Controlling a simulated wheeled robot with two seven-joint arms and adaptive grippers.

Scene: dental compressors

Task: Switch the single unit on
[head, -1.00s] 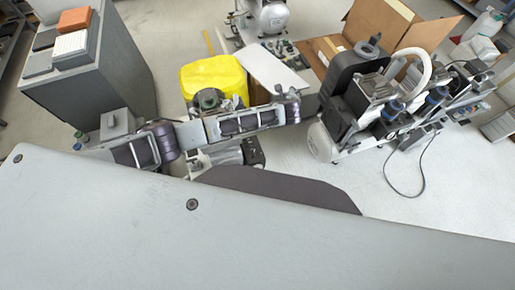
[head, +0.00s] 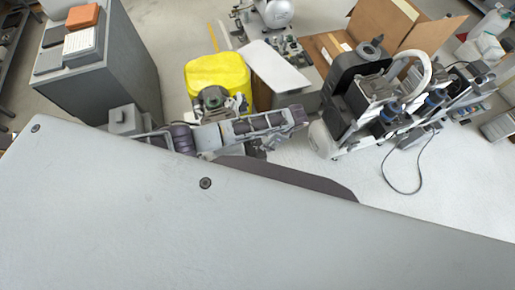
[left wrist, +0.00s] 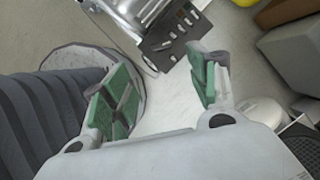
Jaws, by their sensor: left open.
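My left gripper (left wrist: 163,88) is open and empty in the left wrist view, with its green-padded fingers apart. A metal unit with a dark slotted plate (left wrist: 168,42) lies just beyond the fingertips, apart from them; no switch can be made out. A compressor set with a white tank and blue-topped parts (head: 385,105) stands on the right. Another white-tanked compressor (head: 273,13) is at the top. Which is the single unit I cannot tell. My right gripper is not in view.
A yellow container (head: 217,73) stands beyond my left arm. A grey cabinet (head: 100,75) is at left, and an open cardboard box (head: 388,22) at the back right.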

